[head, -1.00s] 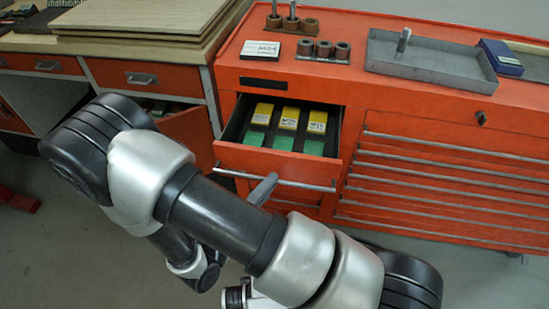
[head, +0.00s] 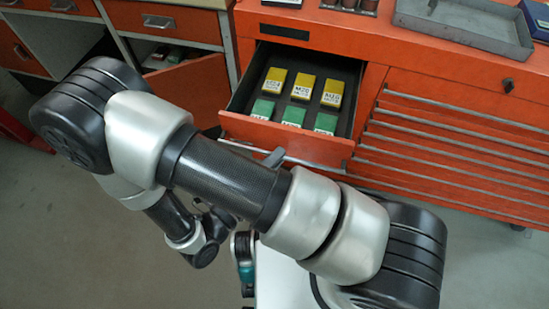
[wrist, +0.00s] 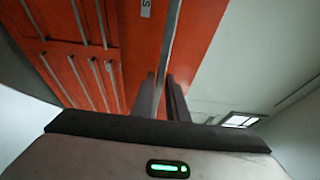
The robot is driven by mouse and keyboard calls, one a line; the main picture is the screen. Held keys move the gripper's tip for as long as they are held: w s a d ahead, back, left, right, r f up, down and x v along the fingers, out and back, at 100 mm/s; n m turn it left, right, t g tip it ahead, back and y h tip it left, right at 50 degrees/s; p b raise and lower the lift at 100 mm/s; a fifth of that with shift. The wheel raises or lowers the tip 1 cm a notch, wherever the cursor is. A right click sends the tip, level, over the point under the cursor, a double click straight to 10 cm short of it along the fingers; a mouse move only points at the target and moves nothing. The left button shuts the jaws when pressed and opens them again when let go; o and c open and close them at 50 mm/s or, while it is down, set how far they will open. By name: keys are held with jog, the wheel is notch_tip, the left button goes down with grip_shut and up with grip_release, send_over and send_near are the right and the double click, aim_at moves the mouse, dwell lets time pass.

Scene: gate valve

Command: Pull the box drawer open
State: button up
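The box drawer (head: 284,141) in the upper left of the orange cabinet stands pulled out in the head view. Yellow boxes (head: 303,86) and green boxes (head: 293,113) lie inside it. Its bar handle (head: 325,174) runs along the front; part of it is hidden by my arm. One finger of my gripper shows at the handle in the head view. In the wrist view my gripper (wrist: 161,97) has one dark finger on each side of the handle bar (wrist: 170,45), closed in close around it. The fingertip contact is hard to see.
The orange cabinet (head: 440,55) has several shut drawers with bar handles on the right. A grey tray (head: 465,25) sits on top. A workbench (head: 165,22) with a partly open compartment stands at the left. Grey floor (head: 75,225) is clear in front.

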jog(key=shift+o, duration=1.3)
jog(key=shift+a, duration=0.1)
jog(key=v, duration=1.7)
jog(key=shift+a, duration=0.1)
